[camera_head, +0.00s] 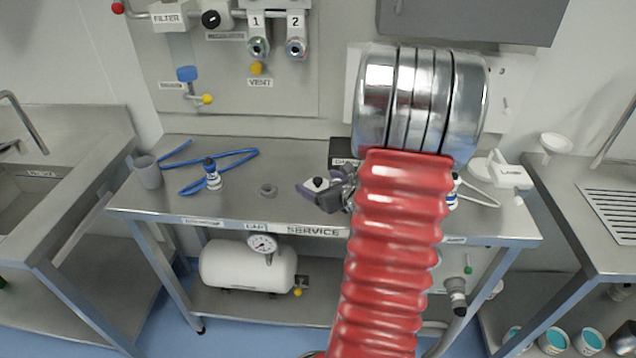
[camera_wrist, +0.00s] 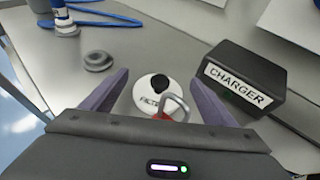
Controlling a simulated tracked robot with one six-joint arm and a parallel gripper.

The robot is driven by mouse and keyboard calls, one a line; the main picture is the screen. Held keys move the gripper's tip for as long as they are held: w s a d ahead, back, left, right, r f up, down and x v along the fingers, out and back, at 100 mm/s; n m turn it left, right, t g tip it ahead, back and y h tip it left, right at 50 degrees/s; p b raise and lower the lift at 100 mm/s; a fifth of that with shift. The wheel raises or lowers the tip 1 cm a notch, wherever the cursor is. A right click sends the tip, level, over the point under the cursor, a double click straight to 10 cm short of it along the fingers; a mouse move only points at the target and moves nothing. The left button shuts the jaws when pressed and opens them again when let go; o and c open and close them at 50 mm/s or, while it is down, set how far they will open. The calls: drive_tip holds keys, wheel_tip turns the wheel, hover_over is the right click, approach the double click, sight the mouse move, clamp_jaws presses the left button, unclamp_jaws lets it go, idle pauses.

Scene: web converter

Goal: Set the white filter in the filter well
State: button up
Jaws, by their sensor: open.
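The white filter is a round white disc (camera_wrist: 143,94) with a black knob and a partly readable "FILTE" label. It lies on the steel service table. In the head view a small white piece with a dark top (camera_head: 317,184) shows at my gripper. My gripper (camera_wrist: 157,82) is open, its purple fingers on either side of the filter; I cannot tell whether they touch it. It also shows in the head view (camera_head: 320,189), low over the table. A holder labelled FILTER (camera_head: 168,17) is on the back panel at upper left; its opening is not clear.
A black charger box (camera_wrist: 245,82) stands close to the right of my gripper. A grey ring (camera_wrist: 98,61) lies to the left.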

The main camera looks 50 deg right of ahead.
drive_tip(key=v, duration=1)
drive_tip(key=shift+s+a+r, duration=0.1)
drive_tip(key=shift+s+a, duration=0.05)
drive_tip(key=shift+s, duration=0.25)
